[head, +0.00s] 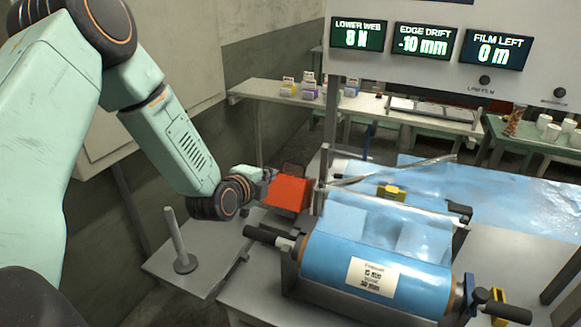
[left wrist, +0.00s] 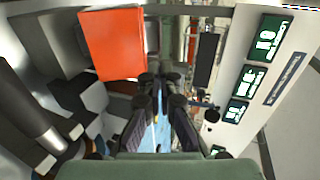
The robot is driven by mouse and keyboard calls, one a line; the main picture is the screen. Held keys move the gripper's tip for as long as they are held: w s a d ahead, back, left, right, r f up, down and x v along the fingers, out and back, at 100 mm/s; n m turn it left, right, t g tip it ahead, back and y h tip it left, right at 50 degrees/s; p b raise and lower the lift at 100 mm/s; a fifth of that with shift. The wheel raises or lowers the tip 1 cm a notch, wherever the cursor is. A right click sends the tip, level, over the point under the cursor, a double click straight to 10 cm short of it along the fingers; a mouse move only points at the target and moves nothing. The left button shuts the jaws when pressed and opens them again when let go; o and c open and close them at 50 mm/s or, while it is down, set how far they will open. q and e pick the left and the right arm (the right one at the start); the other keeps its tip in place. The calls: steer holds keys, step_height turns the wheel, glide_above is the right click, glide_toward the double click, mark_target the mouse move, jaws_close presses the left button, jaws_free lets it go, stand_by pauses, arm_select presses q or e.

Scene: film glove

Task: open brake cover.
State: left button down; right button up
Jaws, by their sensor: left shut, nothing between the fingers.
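The brake cover appears to be the orange-red box-like part (head: 288,193) left of the blue film roll, beside an upright post. A dark frame shows just behind its top edge. In the left wrist view it is a flat orange panel (left wrist: 112,43) at upper left. My left gripper (head: 268,174) is at the cover's upper left edge; I cannot tell whether it touches. In the left wrist view its fingers (left wrist: 158,82) are together and empty, right of and below the panel. My right gripper is in neither view.
The blue film roll (head: 330,262) with a white label lies in front, with dark shaft ends. A side plate with an upright peg (head: 178,245) is at left. Display screens (head: 422,41) hang above. A bench (head: 400,112) stands behind. Blue film (head: 500,205) spreads right.

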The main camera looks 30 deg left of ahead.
mark_target(290, 175)
arm_select(q)
steer(key=x, duration=0.4)
steer(key=b+x, duration=0.1)
steer(key=x, duration=0.3)
steer(key=d+x, duration=0.1)
steer(key=x, duration=0.3)
steer(key=shift+w+a+f, duration=0.1)
steer(key=shift+w, duration=0.2)
steer(key=shift+w+f, duration=0.15)
steer(key=shift+w, duration=0.1)
steer(key=shift+w+a, duration=0.1)
steer(key=shift+a, duration=0.1)
steer(key=shift+d, duration=0.2)
